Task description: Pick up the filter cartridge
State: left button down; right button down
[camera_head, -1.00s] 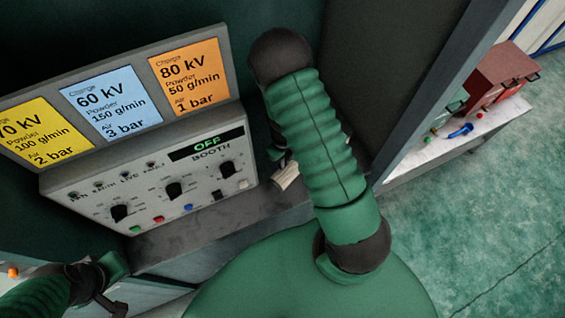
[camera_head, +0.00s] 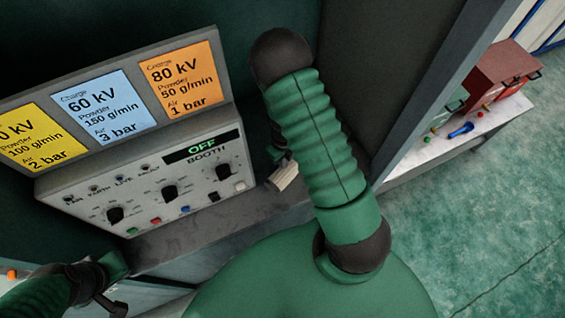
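A pale, ribbed piece that looks like the filter cartridge (camera_head: 284,177) shows just left of my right forearm, above the grey ledge. It is tilted, and its right end is hidden behind the arm. My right gripper (camera_head: 282,156) shows only as a small dark and green part at the cartridge's upper side, mostly hidden by my green ribbed arm. I cannot tell whether its fingers are around the cartridge or only beside it. My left gripper (camera_head: 112,296) is at the bottom left, dark and partly cut off, well away from the cartridge; its opening is unclear.
A control panel (camera_head: 140,180) with knobs and an OFF display stands at left, under yellow, blue and orange cards (camera_head: 182,82). A grey ledge (camera_head: 215,222) runs below it. At right, beyond a grey post, a white bench (camera_head: 450,145) holds a red box (camera_head: 503,68).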

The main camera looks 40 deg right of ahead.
jog(key=c, duration=1.8)
grip_release()
jog(key=shift+d, duration=0.25)
jog(key=shift+o, duration=1.4)
jog(key=o, duration=0.9)
jog(key=shift+a, duration=0.35)
jog(key=shift+o, duration=0.9)
jog(key=shift+d, duration=0.1)
pick_arm(q)
jog(key=shift+d, duration=0.1)
